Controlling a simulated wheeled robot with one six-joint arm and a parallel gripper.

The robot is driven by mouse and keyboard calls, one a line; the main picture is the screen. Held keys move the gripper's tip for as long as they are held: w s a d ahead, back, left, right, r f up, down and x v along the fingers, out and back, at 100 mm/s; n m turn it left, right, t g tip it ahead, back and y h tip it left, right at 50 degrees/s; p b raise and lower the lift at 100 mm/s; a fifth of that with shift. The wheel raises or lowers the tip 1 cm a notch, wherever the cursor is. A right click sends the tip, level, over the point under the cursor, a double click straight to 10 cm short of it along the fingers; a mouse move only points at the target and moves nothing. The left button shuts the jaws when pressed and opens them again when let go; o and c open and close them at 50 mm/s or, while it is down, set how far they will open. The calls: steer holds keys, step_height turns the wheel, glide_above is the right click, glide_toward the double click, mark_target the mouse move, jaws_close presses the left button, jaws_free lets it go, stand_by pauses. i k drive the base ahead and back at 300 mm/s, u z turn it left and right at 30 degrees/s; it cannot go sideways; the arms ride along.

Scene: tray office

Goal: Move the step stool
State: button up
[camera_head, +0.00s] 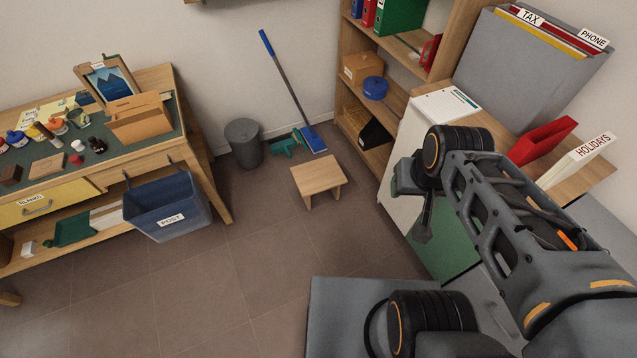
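The step stool (319,176) is a small light-wood stool with a flat square top. It stands upright on the brown tiled floor, in front of the corner between the wall and the shelf. My gripper (422,226) is at the end of my arm at the right, high in front of the white and green cabinet. It appears nearer the camera than the stool and well apart from it. The gripper is seen from behind and the side, so its fingertips cannot be made out clearly.
A grey bin (243,143), a blue broom (313,138) and a green dustpan (283,147) stand behind the stool. A wooden shelf (371,150) and a cabinet (440,240) are to its right. A desk with a blue POST bin (166,200) is left. Floor before the stool is clear.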

mark_target(321, 174)
steer(key=u, duration=0.55)
steer(key=i, duration=0.9)
steer(key=u, duration=1.2)
steer(key=i, duration=0.85)
steer(key=u, duration=0.4)
